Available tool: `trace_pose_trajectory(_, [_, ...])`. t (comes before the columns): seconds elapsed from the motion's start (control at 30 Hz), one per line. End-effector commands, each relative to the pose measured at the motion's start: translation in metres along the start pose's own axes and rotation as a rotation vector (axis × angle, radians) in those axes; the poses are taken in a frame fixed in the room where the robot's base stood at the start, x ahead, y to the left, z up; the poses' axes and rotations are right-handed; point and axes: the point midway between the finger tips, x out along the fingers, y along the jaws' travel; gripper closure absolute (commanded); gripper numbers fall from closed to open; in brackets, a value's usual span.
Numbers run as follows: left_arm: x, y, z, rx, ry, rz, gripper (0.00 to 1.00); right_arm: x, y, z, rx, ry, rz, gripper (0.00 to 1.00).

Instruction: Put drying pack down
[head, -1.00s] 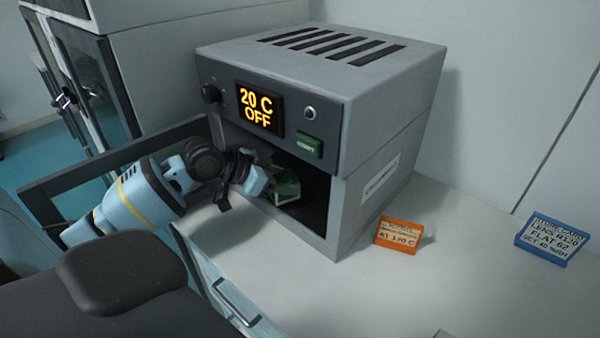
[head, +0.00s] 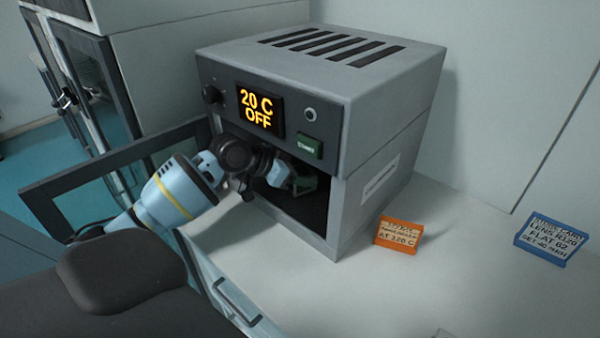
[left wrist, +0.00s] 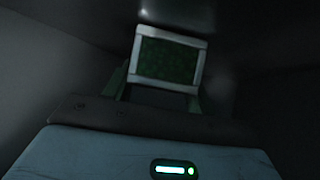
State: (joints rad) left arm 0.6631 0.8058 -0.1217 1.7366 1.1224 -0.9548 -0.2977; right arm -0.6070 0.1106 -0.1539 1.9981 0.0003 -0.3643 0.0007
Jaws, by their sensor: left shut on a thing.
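The drying pack (left wrist: 168,60) is a green panel in a pale frame. In the left wrist view it is between the fingers of my left gripper (left wrist: 165,85), inside a dark chamber. In the head view the gripper (head: 290,182) reaches through the open front of the grey oven (head: 395,130), and only a green bit of the pack (head: 305,184) shows. The gripper is shut on the pack. Whether the pack touches the chamber floor cannot be told. My right gripper is in no view.
The oven door (head: 45,205) stands open at the left, close to my left arm. The oven display (head: 259,109) reads 20 C OFF. An orange sign (head: 397,236) and a blue sign (head: 552,240) stand on the pale bench (head: 460,285), which is otherwise largely clear.

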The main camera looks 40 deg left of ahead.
Motion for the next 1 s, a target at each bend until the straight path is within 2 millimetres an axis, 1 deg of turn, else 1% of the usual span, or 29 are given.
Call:
trace_pose_trajectory(0.4, [0.0018, -0.0004, 0.0032, 0.001, 0.002, -0.001, 0.74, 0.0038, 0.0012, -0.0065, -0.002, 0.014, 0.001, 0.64])
trace_pose_trajectory(0.43, [0.0019, -0.0004, 0.0035, 0.001, 0.001, -0.001, 0.41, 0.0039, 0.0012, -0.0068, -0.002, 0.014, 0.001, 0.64])
trace_pose_trajectory(0.57, [0.0017, -0.0004, 0.0032, 0.001, 0.001, -0.001, 0.24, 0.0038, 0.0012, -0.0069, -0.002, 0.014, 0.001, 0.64])
trace_pose_trajectory(0.6, [0.0017, -0.0004, 0.0032, 0.001, 0.001, -0.001, 0.22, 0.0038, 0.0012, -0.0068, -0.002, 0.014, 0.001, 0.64])
trace_pose_trajectory(0.87, [0.0012, -0.0004, 0.0024, 0.001, 0.002, -0.002, 0.22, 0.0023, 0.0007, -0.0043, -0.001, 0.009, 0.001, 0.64])
trace_pose_trajectory(1.0, [-0.0062, -0.0007, 0.0, 0.002, 0.002, -0.003, 0.22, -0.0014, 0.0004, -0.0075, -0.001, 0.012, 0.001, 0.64])
